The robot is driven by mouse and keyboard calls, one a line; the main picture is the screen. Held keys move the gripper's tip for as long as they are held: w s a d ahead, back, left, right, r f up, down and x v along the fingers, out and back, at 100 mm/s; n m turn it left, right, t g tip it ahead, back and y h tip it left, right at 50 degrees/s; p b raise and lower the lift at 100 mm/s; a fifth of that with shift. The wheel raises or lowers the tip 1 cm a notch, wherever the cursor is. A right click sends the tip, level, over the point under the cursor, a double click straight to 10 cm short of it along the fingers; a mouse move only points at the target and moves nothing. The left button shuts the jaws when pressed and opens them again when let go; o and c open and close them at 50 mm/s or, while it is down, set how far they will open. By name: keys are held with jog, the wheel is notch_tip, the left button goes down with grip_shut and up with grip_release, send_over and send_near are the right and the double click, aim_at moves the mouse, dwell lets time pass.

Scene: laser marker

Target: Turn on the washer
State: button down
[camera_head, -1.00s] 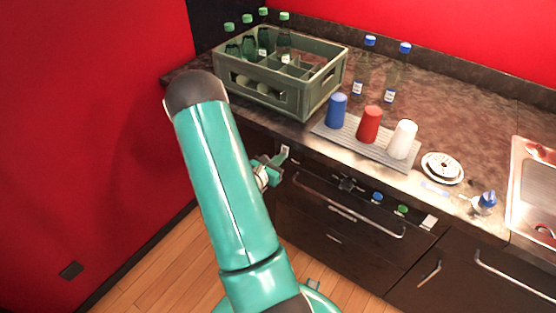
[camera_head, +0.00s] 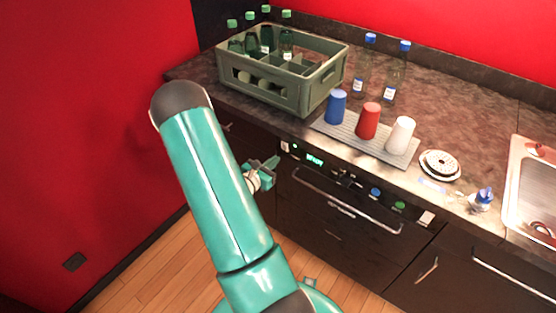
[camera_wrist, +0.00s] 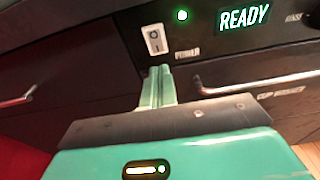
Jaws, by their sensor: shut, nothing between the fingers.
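The washer (camera_head: 333,212) is a dark front panel under the counter with a horizontal bar handle. Its lit display reads READY in the wrist view (camera_wrist: 244,17), beside a small green light (camera_wrist: 182,15). In the head view the display (camera_head: 315,160) glows green and the switch (camera_head: 285,146) is at the panel's left end. My gripper (camera_wrist: 158,72) is shut and empty, its fingertips just below the switch in the wrist view. In the head view my gripper (camera_head: 272,163) is left of the panel.
A green bottle crate (camera_head: 262,92) stands on the counter (camera_head: 450,120). Blue, red (camera_head: 369,120) and white cups stand upside down on a grey mat. Blue and green knobs are on the panel's right. The washer's bar handle (camera_head: 345,205) sticks out below the panel.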

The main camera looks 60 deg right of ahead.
jog(key=w+a+f, duration=0.1)
jog(key=a, duration=0.8)
jog(key=shift+w+a+f, duration=0.3)
jog(key=shift+w+a, duration=0.1)
jog(key=shift+r, duration=0.1)
jog(key=a+r+m+g+y, duration=0.1)
jog(key=a+r+m+y, duration=0.2)
jog(key=a+r+m, duration=0.3)
jog(key=a+r+m+g+y, duration=0.2)
jog(key=a+r+m, duration=0.2)
jog(key=r, duration=0.5)
jog(key=a+r+m+t+y, duration=0.3)
jog(key=a+r+t+y, duration=0.2)
jog(key=a, duration=0.8)
jog(key=a+r+m+t+y, duration=0.3)
jog(key=a+r+t+y, duration=0.3)
jog(key=a+r, duration=0.6)
jog(key=shift+s+a+y, duration=0.3)
jog(key=shift+s+a, duration=0.15)
jog(key=shift+a, duration=0.65)
jog(key=shift+d, duration=0.1)
